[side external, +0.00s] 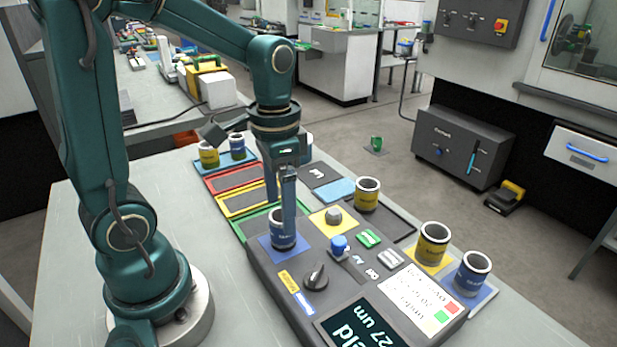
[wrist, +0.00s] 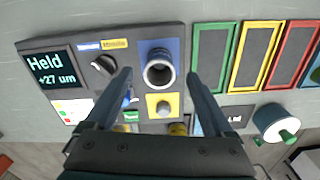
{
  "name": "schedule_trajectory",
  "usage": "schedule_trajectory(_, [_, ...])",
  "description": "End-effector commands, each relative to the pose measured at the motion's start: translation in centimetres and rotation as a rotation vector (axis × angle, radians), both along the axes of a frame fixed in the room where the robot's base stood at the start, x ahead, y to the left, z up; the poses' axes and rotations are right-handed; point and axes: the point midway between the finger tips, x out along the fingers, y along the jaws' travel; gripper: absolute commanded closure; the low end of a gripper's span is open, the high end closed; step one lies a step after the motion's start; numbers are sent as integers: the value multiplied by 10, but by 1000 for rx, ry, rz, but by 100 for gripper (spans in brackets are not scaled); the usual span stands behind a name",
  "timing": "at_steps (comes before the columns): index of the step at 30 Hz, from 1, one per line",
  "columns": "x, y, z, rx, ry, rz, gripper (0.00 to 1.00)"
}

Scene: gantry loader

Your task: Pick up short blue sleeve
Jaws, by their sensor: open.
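A grey sleeve with a blue band (side external: 280,240) stands upright on a blue pad on the dark gauge panel. In the wrist view the sleeve (wrist: 159,70) shows its open top between my fingertips. My gripper (side external: 280,205) points down at this sleeve, with one finger partly hiding it. In the wrist view my gripper (wrist: 159,75) is open, with a gap on both sides of the sleeve; I cannot tell whether the tips reach below its rim. Another blue-banded sleeve (side external: 472,274) stands at the right, and one more (side external: 237,147) at the back left.
Yellow-banded sleeves stand at the right (side external: 433,243) and back left (side external: 208,155). Another sleeve (side external: 367,194) stands behind the panel. The panel has a knob (side external: 316,276), a blue button (side external: 339,246) and a display (wrist: 47,69) reading "Held +27 um". Red, yellow and green trays (side external: 236,178) lie beyond.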

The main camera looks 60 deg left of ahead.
Motion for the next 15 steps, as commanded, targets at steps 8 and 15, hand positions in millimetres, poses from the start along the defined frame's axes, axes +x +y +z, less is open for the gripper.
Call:
schedule_trajectory(8, [-1,0,-33,1,4,0,13])
schedule_trajectory(15, [-1,0,-43,2,-1,0,13])
